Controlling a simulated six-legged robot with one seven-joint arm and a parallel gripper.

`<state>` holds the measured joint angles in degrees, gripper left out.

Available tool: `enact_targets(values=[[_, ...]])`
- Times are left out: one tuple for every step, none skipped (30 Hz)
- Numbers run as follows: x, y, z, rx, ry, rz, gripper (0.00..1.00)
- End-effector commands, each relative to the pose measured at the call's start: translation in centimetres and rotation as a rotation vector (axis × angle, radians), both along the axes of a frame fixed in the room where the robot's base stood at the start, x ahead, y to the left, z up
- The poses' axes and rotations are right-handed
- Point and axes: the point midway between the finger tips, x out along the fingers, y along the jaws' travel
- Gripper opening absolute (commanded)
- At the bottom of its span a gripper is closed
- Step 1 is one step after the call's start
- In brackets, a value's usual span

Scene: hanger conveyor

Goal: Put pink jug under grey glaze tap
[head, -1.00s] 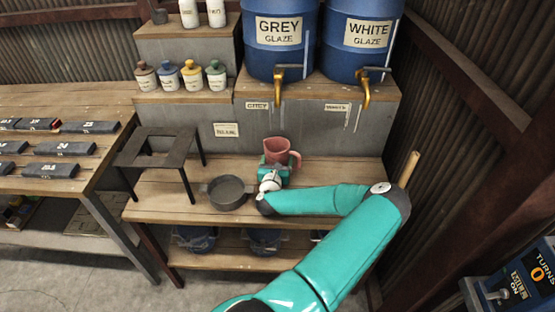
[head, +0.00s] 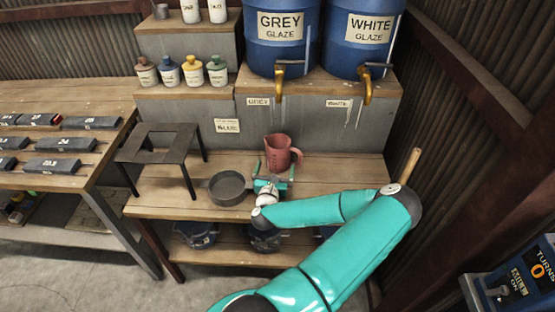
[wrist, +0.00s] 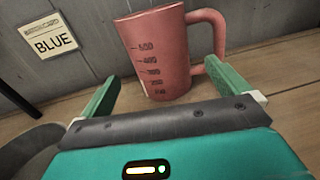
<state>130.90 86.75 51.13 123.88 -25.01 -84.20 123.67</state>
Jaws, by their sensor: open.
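The pink jug (head: 280,152) stands upright on the wooden bench, below the grey glaze tap (head: 279,80) in the head view. In the wrist view the pink jug (wrist: 160,55) shows its dark volume marks, with its handle to the right. My gripper (head: 273,176) is open in front of the jug. Its two green fingers (wrist: 155,85) are spread wide, and the jug stands beyond them with nothing held. The grey glaze tap is a brass spout on the blue barrel marked GREY GLAZE (head: 281,35).
A dark pan (head: 229,188) sits just left of my gripper. A black metal stand (head: 162,146) is further left. The white glaze tap (head: 367,88) hangs to the right. The bench right of the jug is clear. A grey wall (head: 310,132) rises behind the jug.

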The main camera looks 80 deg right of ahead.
Motion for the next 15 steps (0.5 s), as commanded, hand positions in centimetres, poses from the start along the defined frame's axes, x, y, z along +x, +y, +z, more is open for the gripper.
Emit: enact_targets(values=[[-0.1, 1.1, 0.0, 0.002, 0.0, 0.001, 1.0], [-0.2, 1.7, 0.0, 0.002, -0.001, 0.001, 1.0], [-0.3, 2.4, 0.0, 0.001, -0.001, -0.001, 1.0], [-0.3, 2.8, 0.0, 0.002, -0.001, 0.0, 1.0], [-0.3, 3.2, 0.0, 0.001, -0.001, 0.0, 1.0], [-0.4, 3.7, 0.0, 0.001, -0.001, 0.0, 1.0], [-0.4, 4.0, 0.0, 0.0, -0.001, 0.0, 1.0], [-0.4, 4.2, 0.0, 0.0, -0.001, 0.0, 1.0], [-0.4, 4.4, 0.0, 0.0, -0.001, 0.0, 1.0], [-0.4, 4.5, 0.0, 0.0, 0.0, 0.0, 1.0], [-0.4, 4.6, 0.0, 0.0, -0.001, 0.0, 1.0], [-0.4, 4.6, 0.0, -0.001, 0.0, -0.001, 1.0], [-0.4, 4.7, 0.0, -0.001, 0.0, -0.001, 1.0], [-0.4, 4.7, 0.0, -0.001, 0.0, -0.001, 1.0], [-0.4, 4.6, 0.0, -0.001, 0.0, -0.001, 1.0]])
